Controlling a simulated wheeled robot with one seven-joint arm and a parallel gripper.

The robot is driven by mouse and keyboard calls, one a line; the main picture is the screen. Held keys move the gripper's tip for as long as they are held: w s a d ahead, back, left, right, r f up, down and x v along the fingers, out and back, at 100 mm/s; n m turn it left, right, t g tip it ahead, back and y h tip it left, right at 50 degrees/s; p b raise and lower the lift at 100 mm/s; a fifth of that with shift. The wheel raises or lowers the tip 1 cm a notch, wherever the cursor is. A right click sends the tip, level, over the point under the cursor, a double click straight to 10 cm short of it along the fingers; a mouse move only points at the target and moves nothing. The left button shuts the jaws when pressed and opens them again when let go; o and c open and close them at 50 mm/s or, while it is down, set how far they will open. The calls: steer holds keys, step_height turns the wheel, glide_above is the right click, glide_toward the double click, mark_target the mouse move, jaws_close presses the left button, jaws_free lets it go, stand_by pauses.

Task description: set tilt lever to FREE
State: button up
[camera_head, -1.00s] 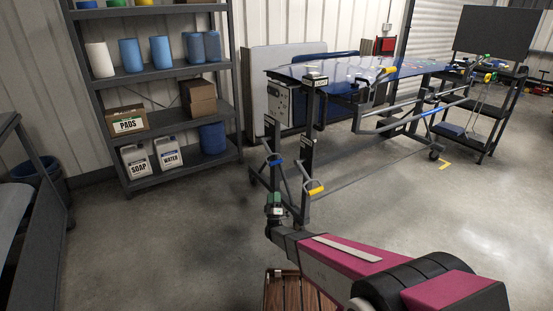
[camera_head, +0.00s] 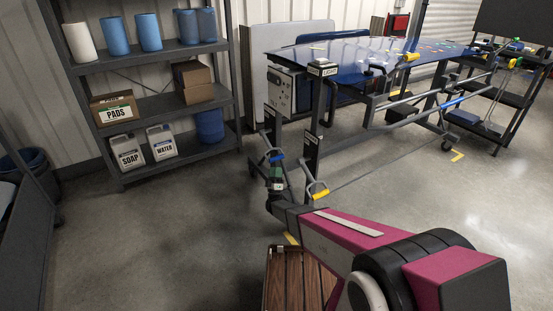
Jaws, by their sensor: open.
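A wheeled panel stand holds a glossy blue panel (camera_head: 365,52). At its near end are a lever with a blue grip (camera_head: 276,158) and a lever with a yellow grip (camera_head: 320,195). Small plates by them are too small to read, so I cannot tell which is the tilt lever or its setting. My gripper (camera_head: 277,172), with green and dark parts, is at the end of my magenta arm. In the picture it lies just below the blue grip and partly covers that lever; contact cannot be told. The gripper is open, and I see nothing held in it.
A slatted wooden surface (camera_head: 305,283) lies below my arm. A shelf (camera_head: 150,103) with rolls, boxes and jugs stands at the left. A dark cart (camera_head: 503,95) stands at the right. Floor is open at lower left and right.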

mark_target(276, 158)
steer(key=x, duration=0.7)
steer(key=shift+c, duration=0.4)
steer(key=shift+s, duration=0.1)
jaws_close()
